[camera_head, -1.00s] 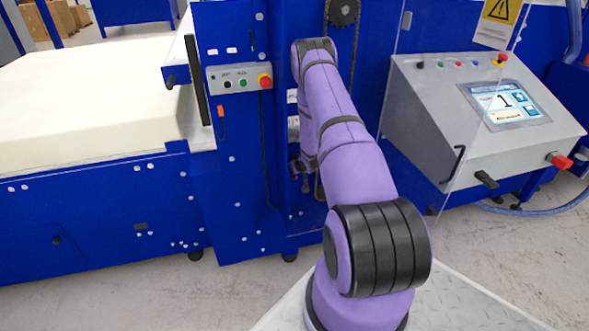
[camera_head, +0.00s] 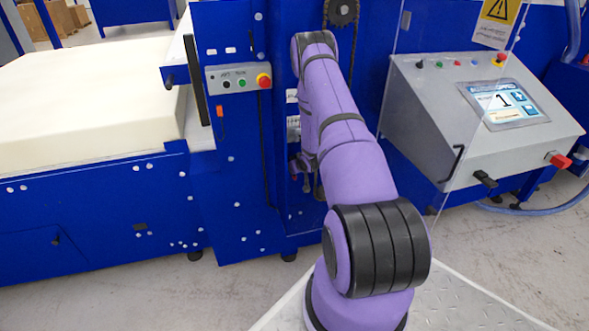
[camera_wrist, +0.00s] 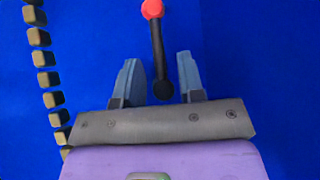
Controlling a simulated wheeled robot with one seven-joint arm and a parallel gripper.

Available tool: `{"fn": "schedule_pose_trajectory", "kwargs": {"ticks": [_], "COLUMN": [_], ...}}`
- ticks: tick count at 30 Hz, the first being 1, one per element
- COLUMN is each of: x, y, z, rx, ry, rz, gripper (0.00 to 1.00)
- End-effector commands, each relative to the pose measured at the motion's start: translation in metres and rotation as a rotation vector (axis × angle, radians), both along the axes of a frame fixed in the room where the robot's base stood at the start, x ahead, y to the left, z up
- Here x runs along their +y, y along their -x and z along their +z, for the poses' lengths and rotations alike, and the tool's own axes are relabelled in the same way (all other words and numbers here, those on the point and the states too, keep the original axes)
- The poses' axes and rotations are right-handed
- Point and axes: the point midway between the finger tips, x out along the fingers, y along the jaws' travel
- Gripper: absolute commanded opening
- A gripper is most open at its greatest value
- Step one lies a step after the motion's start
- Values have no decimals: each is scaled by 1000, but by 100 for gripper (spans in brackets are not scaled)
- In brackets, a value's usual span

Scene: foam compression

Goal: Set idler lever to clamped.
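The idler lever (camera_wrist: 157,48) shows in the wrist view as a black bar with a red knob at its top end and a round black hub at its lower end. It stands nearly upright against the blue panel. My gripper (camera_wrist: 157,72) is open, with one grey finger on each side of the lever's lower part in the picture. A gap shows between each finger and the lever, so I see no grip on it. In the head view my purple arm hides most of the lever's area, and I cannot make out the lever there.
A chain (camera_wrist: 45,70) runs down the left of the wrist view. In the head view a grey button box (camera_head: 238,79) is left of my arm, a control console (camera_head: 480,120) and a clear guard panel are to the right. A foam block (camera_head: 90,105) lies far left.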

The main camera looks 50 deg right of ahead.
Motion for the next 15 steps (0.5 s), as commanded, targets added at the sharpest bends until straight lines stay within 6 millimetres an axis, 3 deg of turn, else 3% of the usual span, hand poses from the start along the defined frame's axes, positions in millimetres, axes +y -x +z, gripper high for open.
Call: {"fn": "schedule_pose_trajectory", "kwargs": {"ticks": [9,15], "x": [15,21], "y": [42,57], "z": [41,57], "rx": [1,1], "ry": [0,-1], "rz": [-3,-2], "gripper": [36,36]}}
